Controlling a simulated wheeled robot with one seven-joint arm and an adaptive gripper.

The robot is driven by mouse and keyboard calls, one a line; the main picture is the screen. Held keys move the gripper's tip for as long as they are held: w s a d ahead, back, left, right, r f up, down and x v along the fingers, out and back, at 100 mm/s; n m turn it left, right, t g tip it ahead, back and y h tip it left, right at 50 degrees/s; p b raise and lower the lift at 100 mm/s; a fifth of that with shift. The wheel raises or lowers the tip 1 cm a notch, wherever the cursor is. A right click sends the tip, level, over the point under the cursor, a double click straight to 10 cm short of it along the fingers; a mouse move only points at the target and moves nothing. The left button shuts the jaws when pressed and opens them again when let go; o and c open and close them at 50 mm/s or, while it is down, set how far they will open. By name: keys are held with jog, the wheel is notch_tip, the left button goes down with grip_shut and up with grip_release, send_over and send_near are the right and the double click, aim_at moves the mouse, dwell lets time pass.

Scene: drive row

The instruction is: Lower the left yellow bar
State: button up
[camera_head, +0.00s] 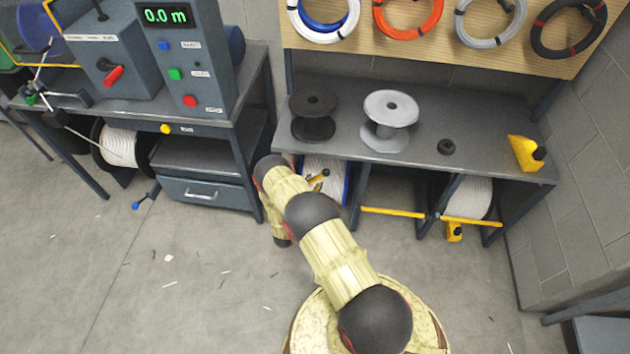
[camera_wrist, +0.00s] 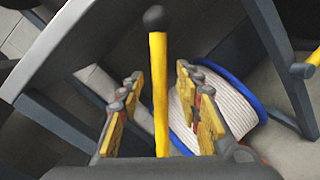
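The left yellow bar (camera_wrist: 160,95) stands upright in the wrist view, with a black ball knob (camera_wrist: 156,18) at its top. In the head view a short piece of the yellow bar (camera_head: 317,181) shows beside my arm, raised and tilted. My gripper (camera_wrist: 160,108) is open, with its yellow finger pads on either side of the bar. A gap shows on both sides of the bar, so the fingers do not appear to touch it. In the head view my arm hides the gripper and the bar's lower part.
A blue-rimmed reel of white cable (camera_wrist: 225,102) sits behind the bar. Two other yellow bars, the middle one (camera_head: 393,211) and the right one (camera_head: 472,221), lie level across bays under the bench (camera_head: 430,150). Bench legs stand close by. The floor (camera_head: 190,270) at left is mostly clear.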

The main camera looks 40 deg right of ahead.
aim_at(314, 181)
jog(key=shift+b+x, duration=0.35)
jog(key=shift+x, duration=1.25)
jog(key=shift+c, duration=0.6)
jog(key=c, duration=0.7)
grip_shut()
